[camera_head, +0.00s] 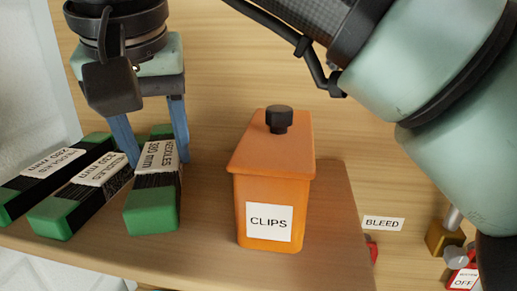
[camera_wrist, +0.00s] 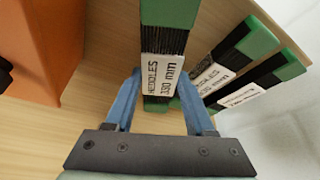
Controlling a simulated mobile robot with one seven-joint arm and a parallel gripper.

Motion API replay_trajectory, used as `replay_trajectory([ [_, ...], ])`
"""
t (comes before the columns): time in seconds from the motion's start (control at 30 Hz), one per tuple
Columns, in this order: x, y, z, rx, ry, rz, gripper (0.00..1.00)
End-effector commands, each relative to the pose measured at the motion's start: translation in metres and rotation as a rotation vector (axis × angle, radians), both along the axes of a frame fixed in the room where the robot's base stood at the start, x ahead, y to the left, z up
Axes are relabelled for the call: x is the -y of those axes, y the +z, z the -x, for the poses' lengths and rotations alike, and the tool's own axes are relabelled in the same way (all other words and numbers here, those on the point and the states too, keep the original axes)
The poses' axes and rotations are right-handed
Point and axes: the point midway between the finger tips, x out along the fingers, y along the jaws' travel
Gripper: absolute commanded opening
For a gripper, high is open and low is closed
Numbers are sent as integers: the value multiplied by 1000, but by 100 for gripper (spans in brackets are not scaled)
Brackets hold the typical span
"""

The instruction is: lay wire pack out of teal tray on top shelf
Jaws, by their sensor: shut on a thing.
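My gripper (camera_head: 159,162) is shut on a green and black pack with a white label reading NEEDLES, apparently 330 mm (camera_head: 153,205). Its blue fingers straddle the pack's sides near the rear half. In the wrist view the gripper (camera_wrist: 160,76) has the same pack (camera_wrist: 165,45) running lengthwise between the fingers. The pack appears to lie on the wooden shelf (camera_head: 210,262); I cannot tell if there is a small gap beneath. No teal tray and no pack labelled as wire shows in either view.
Two similar labelled packs lie just left, the nearer (camera_head: 85,190) and the outer one (camera_head: 45,175). An orange CLIPS box (camera_head: 270,190) with a black knob stands right, with a strip of bare shelf between. A BLEED label (camera_head: 384,223) and valve are beyond the shelf's right edge.

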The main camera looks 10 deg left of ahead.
Motion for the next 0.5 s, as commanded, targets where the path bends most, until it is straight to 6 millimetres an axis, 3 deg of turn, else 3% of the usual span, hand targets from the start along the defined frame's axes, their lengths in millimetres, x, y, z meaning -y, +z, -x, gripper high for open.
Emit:
replay_trajectory([
  [0.03, 0, -12, 0, 2, 0, -2, 0],
  [0.13, 0, -22, 0, 2, 0, -2, 0],
  [0.5, 0, -23, 0, 2, 0, -1, 0],
])
